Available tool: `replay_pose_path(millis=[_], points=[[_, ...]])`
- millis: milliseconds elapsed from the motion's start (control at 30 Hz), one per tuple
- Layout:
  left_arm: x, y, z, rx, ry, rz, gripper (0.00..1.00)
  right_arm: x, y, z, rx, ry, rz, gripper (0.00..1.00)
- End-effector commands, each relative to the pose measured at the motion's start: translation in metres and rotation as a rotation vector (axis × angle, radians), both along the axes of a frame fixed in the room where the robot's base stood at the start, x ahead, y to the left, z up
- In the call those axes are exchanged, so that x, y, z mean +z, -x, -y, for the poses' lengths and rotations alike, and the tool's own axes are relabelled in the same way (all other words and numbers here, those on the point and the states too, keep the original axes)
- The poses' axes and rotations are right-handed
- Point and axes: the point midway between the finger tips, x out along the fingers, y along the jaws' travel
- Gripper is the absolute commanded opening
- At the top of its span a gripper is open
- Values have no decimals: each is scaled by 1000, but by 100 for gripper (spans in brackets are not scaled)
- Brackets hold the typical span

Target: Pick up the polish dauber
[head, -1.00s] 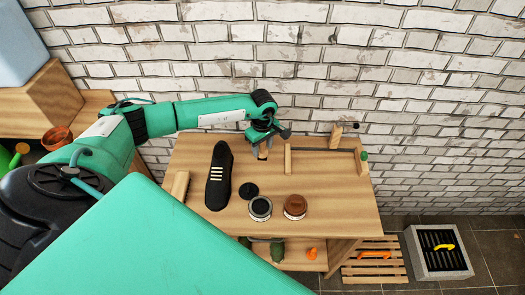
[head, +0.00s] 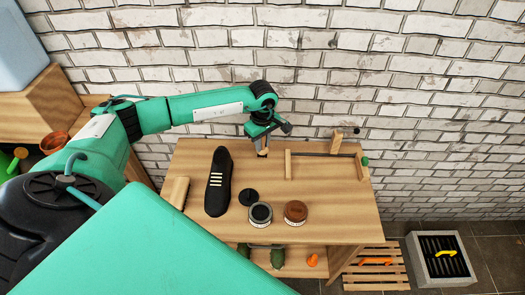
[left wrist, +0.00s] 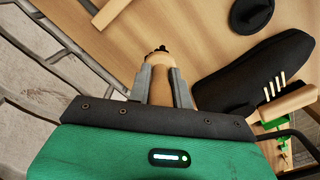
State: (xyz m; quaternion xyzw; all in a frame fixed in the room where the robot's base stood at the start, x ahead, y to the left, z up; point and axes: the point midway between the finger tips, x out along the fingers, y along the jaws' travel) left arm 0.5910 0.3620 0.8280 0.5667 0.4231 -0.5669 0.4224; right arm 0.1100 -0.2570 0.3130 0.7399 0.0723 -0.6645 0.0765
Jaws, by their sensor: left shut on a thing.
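The polish dauber (left wrist: 161,62) shows in the left wrist view as a pale wooden handle with a dark tip, between my two grey fingers. My left gripper (left wrist: 160,76) is shut on it. In the head view the left gripper (head: 262,148) is over the back of the wooden table (head: 335,215), behind the black shoe and polish tins. The dauber shows there only as a small pale piece below the fingers, and I cannot tell whether it is clear of the tabletop. My right gripper is not in view.
A black shoe (head: 218,182) lies left of the gripper. A black lid (head: 248,197), a black polish tin (head: 260,213) and a brown polish tin (head: 295,212) are in front. A wooden rack with a rod (head: 325,154) stands to the right. A brush (head: 180,191) lies left.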

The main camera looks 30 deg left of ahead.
Motion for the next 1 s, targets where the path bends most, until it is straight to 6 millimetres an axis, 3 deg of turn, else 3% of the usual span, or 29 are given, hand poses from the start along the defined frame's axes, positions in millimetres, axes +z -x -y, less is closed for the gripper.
replay_pose_path(millis=[300,500,700,1000], points=[[93,-1,0,-1,1,7,0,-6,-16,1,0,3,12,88],[133,-1,0,0,0,4,0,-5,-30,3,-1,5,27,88],[150,0,1,-1,2,2,0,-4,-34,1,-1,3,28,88],[152,0,0,-1,1,1,0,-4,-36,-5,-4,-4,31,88]])
